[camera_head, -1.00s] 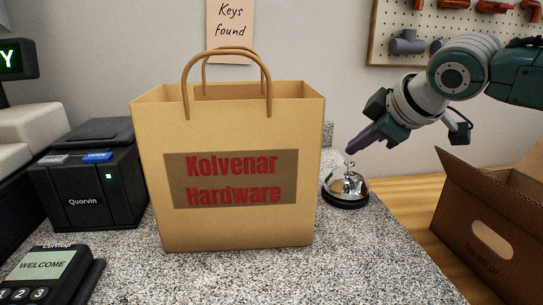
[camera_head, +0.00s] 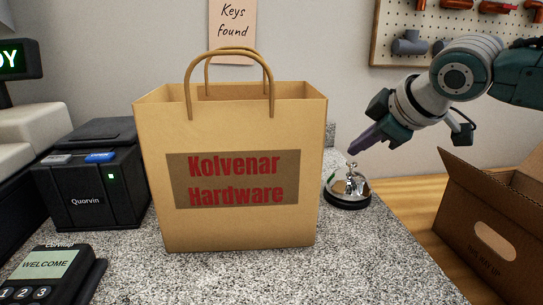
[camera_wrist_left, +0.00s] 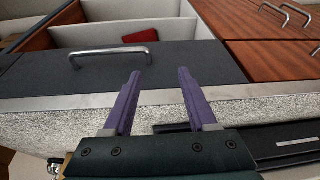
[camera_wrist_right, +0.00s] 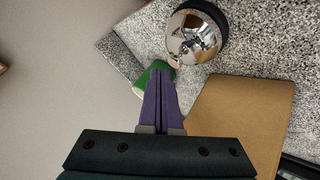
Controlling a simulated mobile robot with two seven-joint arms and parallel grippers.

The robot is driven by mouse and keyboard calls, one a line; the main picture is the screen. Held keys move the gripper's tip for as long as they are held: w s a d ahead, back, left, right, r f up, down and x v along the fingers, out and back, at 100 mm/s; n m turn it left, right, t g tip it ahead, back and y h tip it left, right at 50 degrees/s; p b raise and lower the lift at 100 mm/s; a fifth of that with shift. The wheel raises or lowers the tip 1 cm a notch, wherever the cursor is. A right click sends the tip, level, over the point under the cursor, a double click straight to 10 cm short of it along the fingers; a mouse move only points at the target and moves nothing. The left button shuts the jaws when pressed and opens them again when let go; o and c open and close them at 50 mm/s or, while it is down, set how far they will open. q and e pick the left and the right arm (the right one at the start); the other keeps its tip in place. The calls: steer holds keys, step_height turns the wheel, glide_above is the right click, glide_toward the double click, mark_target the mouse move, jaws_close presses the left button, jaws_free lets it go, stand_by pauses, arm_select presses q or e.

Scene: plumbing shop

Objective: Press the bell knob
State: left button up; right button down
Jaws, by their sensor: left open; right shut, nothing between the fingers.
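The silver call bell (camera_head: 349,189) with a black base stands on the speckled counter, right of the paper bag. Its small knob (camera_head: 351,165) points up. My right gripper (camera_head: 352,151) is shut and empty, its purple fingertips just above the knob in the head view; whether they touch it I cannot tell. In the right wrist view the bell (camera_wrist_right: 202,32) lies beyond the shut fingertips (camera_wrist_right: 160,72), slightly right. My left gripper (camera_wrist_left: 158,76) is open and empty in the left wrist view, and is out of the head view.
The tall paper bag (camera_head: 232,225) stands close to the bell's left. An open cardboard box (camera_head: 485,215) is at the right. A card terminal (camera_head: 45,272) and a black printer (camera_head: 90,190) stand left. The left wrist view shows a handled drawer front (camera_wrist_left: 110,65).

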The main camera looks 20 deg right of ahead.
steer(key=shift+f, duration=0.15)
stand_by(0.4)
steer(key=shift+f, duration=0.3)
steer(key=shift+f, duration=0.15)
stand_by(0.4)
steer(key=shift+r+p, duration=0.6)
steer(key=shift+p, duration=0.3)
step_height(320, 180, up, 6)
steer(key=p, duration=0.7)
stand_by(0.4)
